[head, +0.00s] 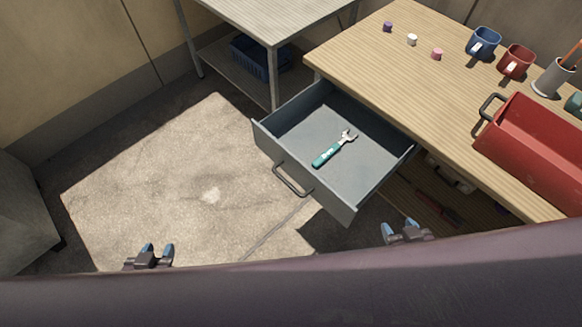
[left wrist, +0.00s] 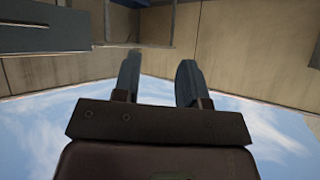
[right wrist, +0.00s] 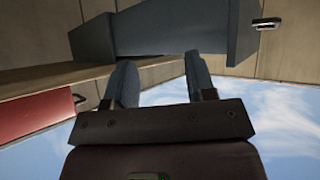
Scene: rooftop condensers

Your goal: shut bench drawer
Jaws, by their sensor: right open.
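The grey-blue bench drawer (head: 355,150) is pulled far out from under the wooden bench top (head: 425,85). Its dark bar handle (head: 291,180) is on the front panel, facing lower left. A wrench with a teal handle (head: 328,154) lies in the drawer. My left gripper (head: 157,250) is open and empty, left of the drawer and apart from it. Its spread fingers also show in the left wrist view (left wrist: 158,85). My right gripper (head: 400,230) is open and empty, right of the drawer's near front corner. Its fingers also show in the right wrist view (right wrist: 160,85).
A red toolbox (head: 535,140), a blue mug (head: 484,43), a red mug (head: 516,62) and a grey holder (head: 552,78) stand on the bench. A second table (head: 275,20) with a blue crate (head: 260,58) stands behind. The floor (head: 190,170) left of the drawer is clear.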

